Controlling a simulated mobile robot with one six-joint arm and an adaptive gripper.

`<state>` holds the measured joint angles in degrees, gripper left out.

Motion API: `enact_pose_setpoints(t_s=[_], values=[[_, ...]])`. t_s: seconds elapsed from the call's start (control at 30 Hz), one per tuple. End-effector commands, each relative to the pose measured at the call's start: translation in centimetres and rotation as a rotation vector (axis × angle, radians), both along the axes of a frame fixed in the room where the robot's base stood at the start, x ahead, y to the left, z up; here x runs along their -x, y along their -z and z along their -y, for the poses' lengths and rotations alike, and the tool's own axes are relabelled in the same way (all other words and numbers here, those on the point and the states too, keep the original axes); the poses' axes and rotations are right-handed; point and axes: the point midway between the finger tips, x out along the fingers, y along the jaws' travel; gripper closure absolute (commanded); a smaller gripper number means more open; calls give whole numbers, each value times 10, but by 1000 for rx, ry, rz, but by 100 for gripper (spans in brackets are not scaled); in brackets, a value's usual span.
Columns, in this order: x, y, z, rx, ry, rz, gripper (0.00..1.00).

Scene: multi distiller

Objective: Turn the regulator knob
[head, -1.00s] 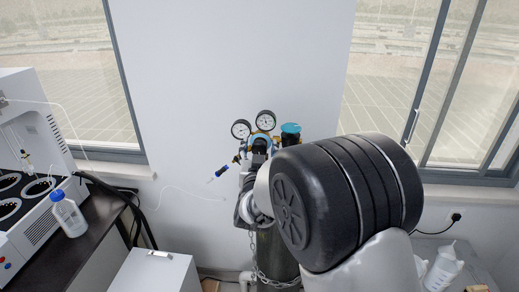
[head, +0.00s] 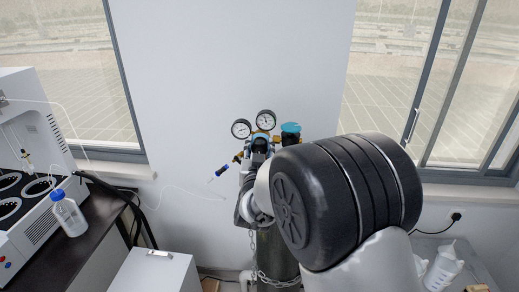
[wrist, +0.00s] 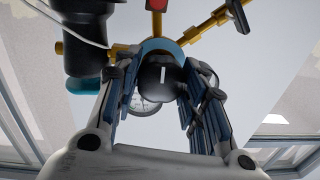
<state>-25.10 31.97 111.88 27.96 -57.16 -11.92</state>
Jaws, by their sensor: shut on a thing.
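The regulator knob (wrist: 160,77) is black with a white mark and sits at the centre of the wrist view. My gripper (wrist: 166,84) is shut on it, with a finger on each side. In the head view the regulator's two round gauges (head: 265,120) and its blue-topped part (head: 290,128) show above my arm. My arm hides most of the knob and regulator body there. A gauge face (wrist: 145,106) shows partly behind the fingers in the wrist view.
The gas cylinder (head: 276,257) stands below the regulator with a chain across it. A white distiller (head: 30,160) and a bottle (head: 68,213) stand on the left bench. A white box (head: 155,272) is in front.

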Motion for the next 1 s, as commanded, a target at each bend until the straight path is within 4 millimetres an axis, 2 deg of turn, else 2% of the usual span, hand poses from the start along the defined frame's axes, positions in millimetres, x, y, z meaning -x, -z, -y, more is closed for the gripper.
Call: enact_pose_setpoints(t_s=[0.37,1.0], values=[[0,0,0,88,0,-2,85],[0,-1,-1,640,-1,-23,85]])
